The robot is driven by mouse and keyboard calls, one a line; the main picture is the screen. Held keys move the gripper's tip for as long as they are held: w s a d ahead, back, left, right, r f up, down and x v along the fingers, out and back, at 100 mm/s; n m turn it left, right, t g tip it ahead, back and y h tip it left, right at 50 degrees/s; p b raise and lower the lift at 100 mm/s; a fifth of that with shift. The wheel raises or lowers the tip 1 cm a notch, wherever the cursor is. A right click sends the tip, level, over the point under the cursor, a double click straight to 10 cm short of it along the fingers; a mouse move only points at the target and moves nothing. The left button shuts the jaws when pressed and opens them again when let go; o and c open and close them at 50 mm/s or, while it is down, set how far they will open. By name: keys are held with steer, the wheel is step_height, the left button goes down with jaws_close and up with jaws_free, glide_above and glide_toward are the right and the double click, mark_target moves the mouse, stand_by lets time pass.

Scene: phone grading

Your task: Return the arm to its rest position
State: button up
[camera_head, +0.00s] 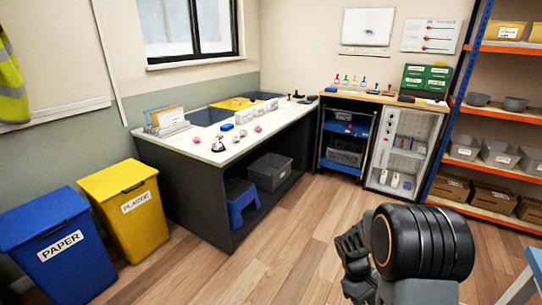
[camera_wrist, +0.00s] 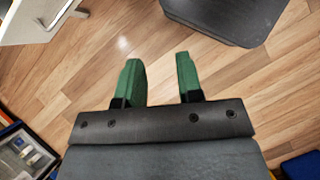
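In the wrist view my gripper (camera_wrist: 160,82) points down over the wooden floor. Its two green fingers stand apart with only bare floor between them, so it is open and empty. In the head view my arm (camera_head: 425,245) is folded at the lower right, over the floor and well apart from the tables. The gripper's fingers cannot be made out in the head view.
A white-topped workbench (camera_head: 200,150) stands at the back left, with a blue stool (camera_head: 241,199) and a grey crate (camera_head: 269,171) beneath. A blue paper bin (camera_head: 57,250) and a yellow plastic bin (camera_head: 127,210) stand left. Shelving (camera_head: 487,110) stands right. The middle floor is clear.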

steer(key=s+a+r+m+t+y+p, duration=0.1)
steer(key=s+a+r+m+t+p, duration=0.1)
steer(key=r, duration=0.9)
steer(key=s+a+r+m+t+y+p, duration=0.1)
steer(key=s+a+r+m+t+p, duration=0.1)
steer(key=a+r+t+p, duration=0.2)
steer(key=s+a+r+m+t+y+p, duration=0.1)
steer(key=r+p, duration=0.6)
steer(key=r, duration=1)
steer(key=s+a+m+t, duration=0.1)
steer(key=a+t, duration=0.1)
steer(key=a, duration=0.1)
steer(key=shift+r+y+p, duration=0.3)
steer(key=shift+r+p, duration=0.05)
